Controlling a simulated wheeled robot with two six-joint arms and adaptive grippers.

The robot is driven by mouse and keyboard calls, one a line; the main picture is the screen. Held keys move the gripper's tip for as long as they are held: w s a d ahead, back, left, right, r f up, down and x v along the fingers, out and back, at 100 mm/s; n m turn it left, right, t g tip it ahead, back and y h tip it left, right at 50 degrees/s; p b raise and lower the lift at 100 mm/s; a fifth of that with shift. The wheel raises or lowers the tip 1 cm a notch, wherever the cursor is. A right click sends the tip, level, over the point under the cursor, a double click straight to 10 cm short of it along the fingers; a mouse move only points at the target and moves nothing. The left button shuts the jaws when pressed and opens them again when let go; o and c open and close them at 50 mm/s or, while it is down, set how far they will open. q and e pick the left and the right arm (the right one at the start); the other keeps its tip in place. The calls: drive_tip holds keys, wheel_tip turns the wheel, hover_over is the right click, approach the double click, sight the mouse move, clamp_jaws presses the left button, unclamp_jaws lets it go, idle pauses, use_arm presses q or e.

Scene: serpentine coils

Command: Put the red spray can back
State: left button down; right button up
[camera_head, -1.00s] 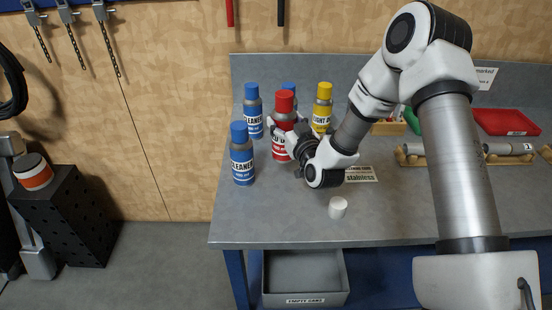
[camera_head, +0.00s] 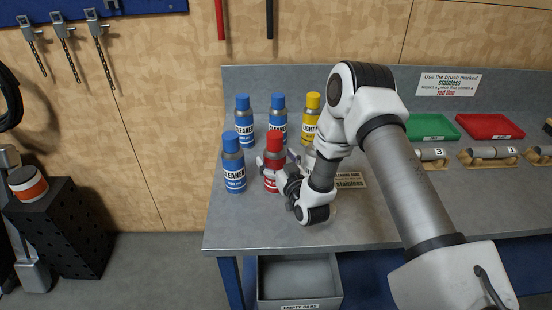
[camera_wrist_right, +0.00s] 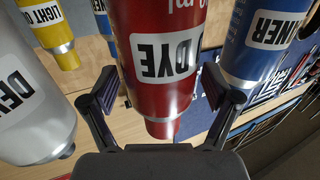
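The red spray can (camera_head: 274,152), labelled DYE, stands upright on the grey bench top (camera_head: 225,225), just right of the front blue cleaner can (camera_head: 233,165). My right gripper (camera_head: 279,162) is low at the red can, its fingers spread on either side. In the right wrist view, upside down, the red can (camera_wrist_right: 160,60) is between the fingertips (camera_wrist_right: 160,95), with visible gaps at both sides. My left gripper is not in view.
Two blue cans (camera_head: 244,122) (camera_head: 278,118) and a yellow can (camera_head: 312,105) stand behind. A white can (camera_wrist_right: 35,105) is close beside my right gripper. Green (camera_head: 432,127) and red trays (camera_head: 488,127) are at the right. A grey bin (camera_head: 300,285) sits below.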

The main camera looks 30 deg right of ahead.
drive_tip(key=shift+a+r, duration=0.1)
drive_tip(key=shift+r, duration=0.05)
drive_tip(key=shift+r+p, duration=0.25)
drive_tip(key=shift+p, duration=0.05)
drive_tip(key=s, duration=0.1)
drive_tip(key=s+b, duration=0.1)
drive_tip(key=s, duration=0.1)
drive_tip(key=s+f+b, duration=0.1)
drive_tip(key=shift+s+a, duration=0.35)
drive_tip(key=shift+s, duration=0.05)
drive_tip(key=b, duration=0.2)
approach(280, 164)
drive_tip(key=shift+w+r, duration=0.25)
drive_tip(key=shift+r, duration=0.05)
